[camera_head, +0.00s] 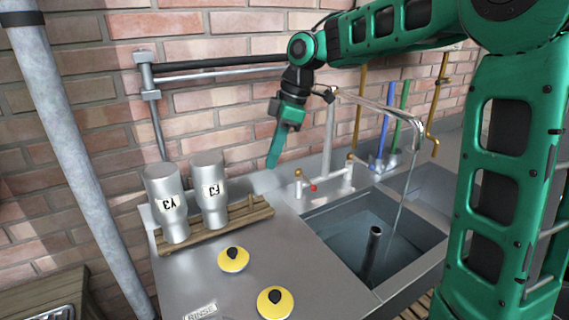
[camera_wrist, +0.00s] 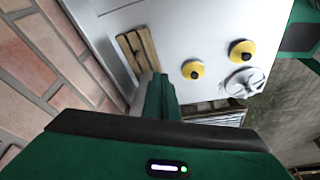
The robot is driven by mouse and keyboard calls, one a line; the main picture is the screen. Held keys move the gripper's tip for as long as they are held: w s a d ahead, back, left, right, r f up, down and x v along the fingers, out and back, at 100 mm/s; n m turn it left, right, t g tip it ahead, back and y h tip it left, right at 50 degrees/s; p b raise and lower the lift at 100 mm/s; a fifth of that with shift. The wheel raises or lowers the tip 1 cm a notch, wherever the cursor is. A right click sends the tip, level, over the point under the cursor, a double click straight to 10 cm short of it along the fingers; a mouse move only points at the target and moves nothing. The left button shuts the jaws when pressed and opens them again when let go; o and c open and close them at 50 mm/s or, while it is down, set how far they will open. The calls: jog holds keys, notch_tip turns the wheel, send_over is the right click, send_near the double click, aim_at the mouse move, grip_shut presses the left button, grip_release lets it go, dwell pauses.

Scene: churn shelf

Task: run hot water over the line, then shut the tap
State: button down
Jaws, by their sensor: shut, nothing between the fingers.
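The tap (camera_head: 329,140) stands behind the sink, its long spout reaching right to a bent end (camera_head: 405,130). A thin pale stream (camera_head: 399,195) runs from the spout end down into the basin. At the tap's foot are a valve with a red knob (camera_head: 313,188) and small brass-coloured fittings. My gripper (camera_head: 271,162) is shut and empty, pointing down left of the tap, apart from it. In the wrist view my shut fingers (camera_wrist: 158,88) show over the steel counter; the tap is not seen there. I cannot tell which thing is the line.
The sink basin (camera_head: 345,215) holds water and an upright pipe (camera_head: 372,247). Two marked steel cans (camera_head: 208,168) stand on a wooden rack (camera_head: 245,213). Two yellow lids (camera_head: 233,259) lie on the counter. Coloured handles (camera_head: 383,130) stand behind the sink. A grey post (camera_head: 70,150) rises at left.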

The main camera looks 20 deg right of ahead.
notch_tip(320, 180, down, 3)
jog(key=w+a+m+t+h, duration=0.1)
jog(key=w+a+m+h, duration=0.15)
jog(key=m, duration=0.25)
jog(key=m+t+h, duration=0.3)
jog(key=m+h, duration=0.3)
jog(key=m, duration=0.5)
send_near(306, 180)
notch_tip(306, 180, down, 4)
jog(key=w+a, duration=0.1)
jog(key=a, duration=0.1)
jog(key=d, duration=0.1)
jog(key=d+f, duration=0.1)
jog(key=w+d, duration=0.1)
jog(key=shift+d+f, duration=0.25)
jog(key=shift+a, duration=0.1)
